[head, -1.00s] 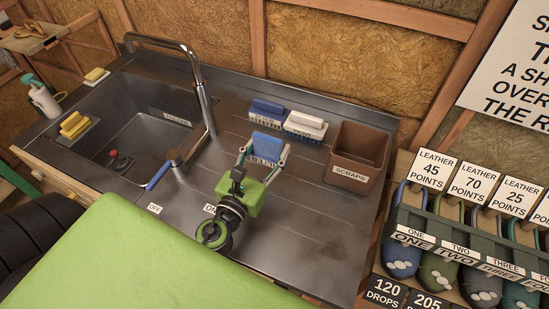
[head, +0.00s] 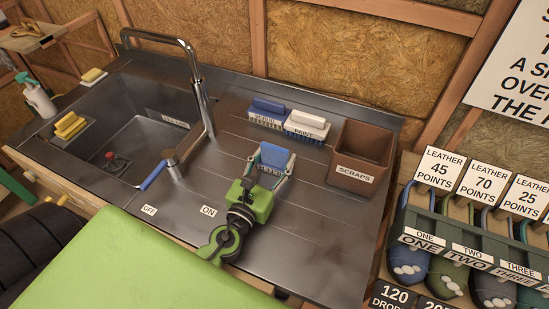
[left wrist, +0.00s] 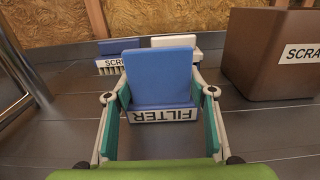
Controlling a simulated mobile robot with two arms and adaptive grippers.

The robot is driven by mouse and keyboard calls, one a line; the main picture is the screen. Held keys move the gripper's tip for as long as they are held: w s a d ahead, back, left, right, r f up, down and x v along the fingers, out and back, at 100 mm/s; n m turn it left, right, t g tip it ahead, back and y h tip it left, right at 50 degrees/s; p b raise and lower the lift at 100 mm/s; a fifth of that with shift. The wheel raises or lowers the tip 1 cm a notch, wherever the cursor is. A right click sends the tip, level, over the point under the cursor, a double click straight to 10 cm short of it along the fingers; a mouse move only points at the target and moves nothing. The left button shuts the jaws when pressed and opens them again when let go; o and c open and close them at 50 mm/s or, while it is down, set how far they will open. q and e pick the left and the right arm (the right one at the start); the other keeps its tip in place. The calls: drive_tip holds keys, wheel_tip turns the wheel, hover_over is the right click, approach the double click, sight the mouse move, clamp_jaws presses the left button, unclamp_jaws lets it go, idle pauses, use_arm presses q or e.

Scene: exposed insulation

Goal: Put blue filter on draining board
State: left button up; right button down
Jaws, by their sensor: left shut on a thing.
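The blue filter (head: 274,157) is a blue block with a label on its front. In the left wrist view the blue filter (left wrist: 160,80) shows its label "FILTER" upside down. My left gripper (head: 270,165) is shut on it, one finger on each side. The filter is over the ridged metal draining board (head: 225,140), right of the sink; whether it touches the board I cannot tell. My right gripper is not in view.
A brown scraps bin (head: 357,155) is to the right. The tap (head: 200,95) and its blue lever (head: 153,176) are to the left. Board in front is clear.

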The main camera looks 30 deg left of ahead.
use_arm(q)
drive_tip(key=o, duration=1.1)
drive_tip(key=shift+r+p, duration=0.25)
drive_tip(key=shift+p, duration=0.1)
drive_tip(key=s+b, duration=0.1)
drive_tip(key=s, duration=0.2)
drive_tip(key=s+b, duration=0.2)
drive_tip(key=s, duration=0.2)
drive_tip(key=s+b, duration=0.2)
drive_tip(key=s, duration=0.1)
drive_tip(key=shift+s+d+f, duration=0.3)
drive_tip(key=shift+f, duration=0.05)
drive_tip(key=shift+s+r+b, duration=0.25)
drive_tip(key=shift+s+b, duration=0.15)
drive_tip(key=shift+s, duration=0.3)
